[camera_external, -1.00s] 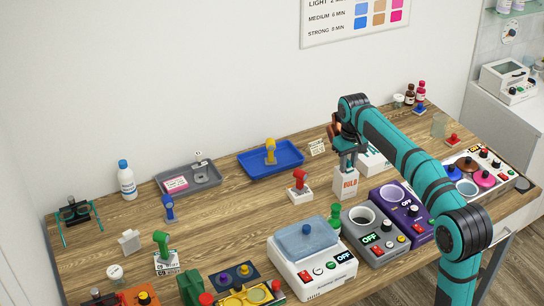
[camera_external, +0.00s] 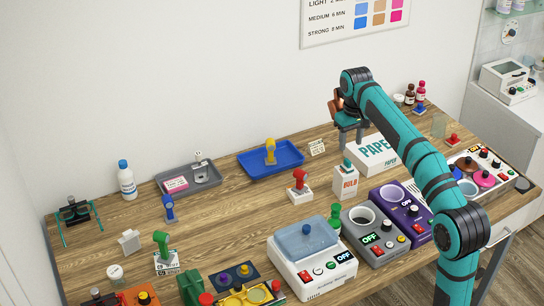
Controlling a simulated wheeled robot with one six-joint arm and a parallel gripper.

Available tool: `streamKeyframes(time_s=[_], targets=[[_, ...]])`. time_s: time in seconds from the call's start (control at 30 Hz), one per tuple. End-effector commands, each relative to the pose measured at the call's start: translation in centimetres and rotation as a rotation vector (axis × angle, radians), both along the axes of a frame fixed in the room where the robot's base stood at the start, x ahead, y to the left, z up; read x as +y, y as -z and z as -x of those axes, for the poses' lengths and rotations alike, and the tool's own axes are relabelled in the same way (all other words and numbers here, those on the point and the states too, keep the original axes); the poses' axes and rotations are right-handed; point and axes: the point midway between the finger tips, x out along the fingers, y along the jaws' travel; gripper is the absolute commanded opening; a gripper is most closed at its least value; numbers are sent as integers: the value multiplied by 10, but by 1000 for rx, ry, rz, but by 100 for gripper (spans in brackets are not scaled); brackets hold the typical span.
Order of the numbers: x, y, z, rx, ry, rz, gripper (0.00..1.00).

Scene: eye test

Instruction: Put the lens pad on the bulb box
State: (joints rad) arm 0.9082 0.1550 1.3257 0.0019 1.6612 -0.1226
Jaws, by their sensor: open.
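The bulb box (camera_external: 345,184), a small white box with red lettering, stands upright on the wooden table, right of the middle. A small piece with a teal grip, apparently the lens pad (camera_external: 347,166), rests on top of the bulb box. My gripper (camera_external: 350,143) is open and empty above and slightly behind the box, apart from the piece. The underside of the piece is too small to make out.
A white paper box (camera_external: 374,153) stands close on the right. A red-handled stamp (camera_external: 300,182) is on the left. Grey (camera_external: 369,246) and purple (camera_external: 404,222) devices stand in front. A blue tray (camera_external: 247,163) lies farther left.

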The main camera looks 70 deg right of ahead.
Motion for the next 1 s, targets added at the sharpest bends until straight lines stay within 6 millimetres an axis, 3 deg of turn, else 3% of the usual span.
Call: streamKeyframes(time_s=[0.23,0.67,0.77,1.0], targets=[[0,-28,0,-1,0,1,48],[6,-35,-2,-8,-7,9,48],[25,-39,-10,-33,-30,42,48],[112,-50,-38,-177,-139,190,48]])
